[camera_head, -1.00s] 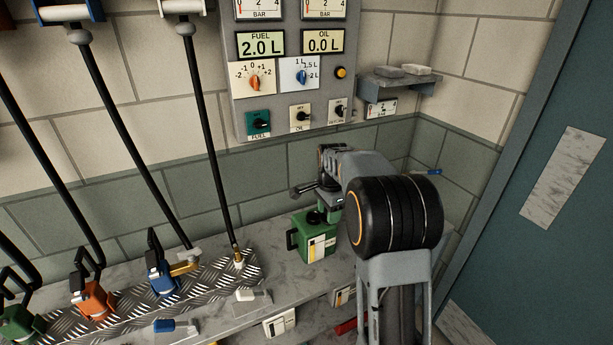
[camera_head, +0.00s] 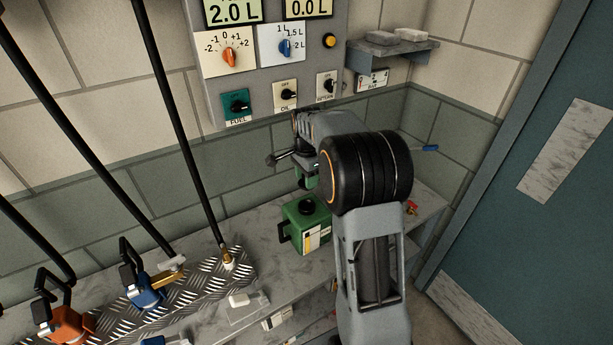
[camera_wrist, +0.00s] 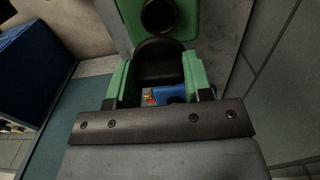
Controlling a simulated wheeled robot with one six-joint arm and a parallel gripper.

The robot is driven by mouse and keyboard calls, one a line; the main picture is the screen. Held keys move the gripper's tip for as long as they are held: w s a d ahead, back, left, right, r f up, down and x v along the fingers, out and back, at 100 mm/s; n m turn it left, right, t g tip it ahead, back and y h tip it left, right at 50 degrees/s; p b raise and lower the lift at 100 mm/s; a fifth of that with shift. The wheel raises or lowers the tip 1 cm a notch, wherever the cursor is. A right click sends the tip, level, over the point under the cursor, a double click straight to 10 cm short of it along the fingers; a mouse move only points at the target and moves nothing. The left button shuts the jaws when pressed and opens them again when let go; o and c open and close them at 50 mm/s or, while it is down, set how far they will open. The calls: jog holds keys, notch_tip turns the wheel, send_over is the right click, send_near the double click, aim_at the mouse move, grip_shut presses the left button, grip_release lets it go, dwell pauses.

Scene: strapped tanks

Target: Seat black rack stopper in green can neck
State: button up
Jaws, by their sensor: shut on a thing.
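The green can (camera_head: 310,240) stands on the grey shelf in the head view, with a black round neck (camera_head: 306,206) on top. My gripper (camera_head: 306,182) is above and behind the neck, with a gap between them in the picture. In the wrist view, the green fingertips of my gripper (camera_wrist: 160,78) are shut on the black stopper (camera_wrist: 160,52). The can's green top with its dark round neck shows just beyond the stopper in the wrist view (camera_wrist: 158,14). The stopper is not clearly visible in the head view. It looks apart from the neck.
A panel with dials and switches (camera_head: 265,70) hangs on the wall behind. A small bracket shelf (camera_head: 390,52) is to its right. A door (camera_head: 540,180) is at right.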

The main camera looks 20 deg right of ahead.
jog(key=shift+f+b, duration=1.9)
jog(key=shift+f, duration=1)
jog(key=shift+f+b, duration=0.6)
jog(key=shift+f, duration=0.75)
jog(key=o, duration=1)
notch_tip(320, 180, up, 14)
jog(key=shift+f, duration=0.1)
dwell(0.5)
